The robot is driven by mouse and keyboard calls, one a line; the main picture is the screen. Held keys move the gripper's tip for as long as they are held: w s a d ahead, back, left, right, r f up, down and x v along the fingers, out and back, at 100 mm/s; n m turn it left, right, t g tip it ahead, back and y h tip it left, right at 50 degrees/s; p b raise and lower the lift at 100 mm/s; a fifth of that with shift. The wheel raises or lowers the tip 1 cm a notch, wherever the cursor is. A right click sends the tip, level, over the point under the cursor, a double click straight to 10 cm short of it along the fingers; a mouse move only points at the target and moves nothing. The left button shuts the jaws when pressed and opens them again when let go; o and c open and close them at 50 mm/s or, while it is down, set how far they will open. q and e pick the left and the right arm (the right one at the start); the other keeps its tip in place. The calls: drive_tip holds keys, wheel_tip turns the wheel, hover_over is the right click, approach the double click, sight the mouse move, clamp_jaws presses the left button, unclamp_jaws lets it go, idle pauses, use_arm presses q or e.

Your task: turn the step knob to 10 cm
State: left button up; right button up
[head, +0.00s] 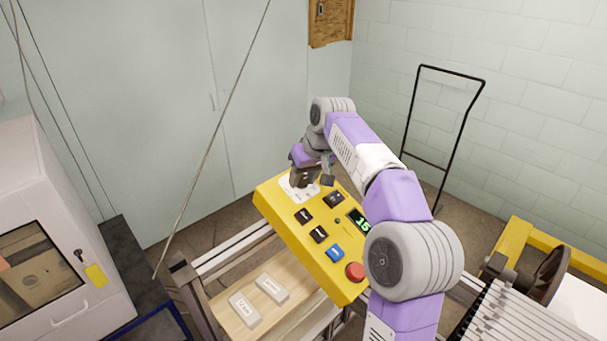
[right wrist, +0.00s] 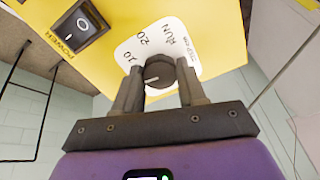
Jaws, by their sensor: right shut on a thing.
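The step knob (right wrist: 158,72) is a dark round knob on a white dial plate (right wrist: 185,56) in the right wrist view. The plate carries numbers, among them 10 and 20, and the word RUN. A short pale mark on the knob points toward the left of that view; I cannot tell exactly which number it meets. My right gripper (right wrist: 159,82) has one finger on each side of the knob and is shut on it. In the head view my right gripper (head: 304,183) covers the knob at the far-left end of the yellow control panel (head: 277,212). My left gripper is not in view.
The panel bears a power switch (right wrist: 84,25), several black buttons, a blue button (head: 335,253), a red button (head: 355,271) and a green-lit display (head: 361,222). Two labelled blocks lie on a wooden board (head: 235,302) below. A white machine (head: 50,230) stands left.

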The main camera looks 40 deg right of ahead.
drive_tip(key=m+p, duration=0.2)
drive_tip(key=m, duration=0.2)
drive_tip(key=shift+r, duration=0.1)
drive_tip(key=shift+m+p, duration=0.75)
drive_tip(key=shift+m, duration=0.85)
drive_tip(key=o, duration=1.1)
drive_tip(key=shift+c, duration=0.2)
drive_tip(key=v, duration=0.7)
drive_tip(key=shift+r+p, duration=0.25)
drive_tip(key=shift+p, duration=0.1)
drive_tip(key=shift+s, duration=0.1)
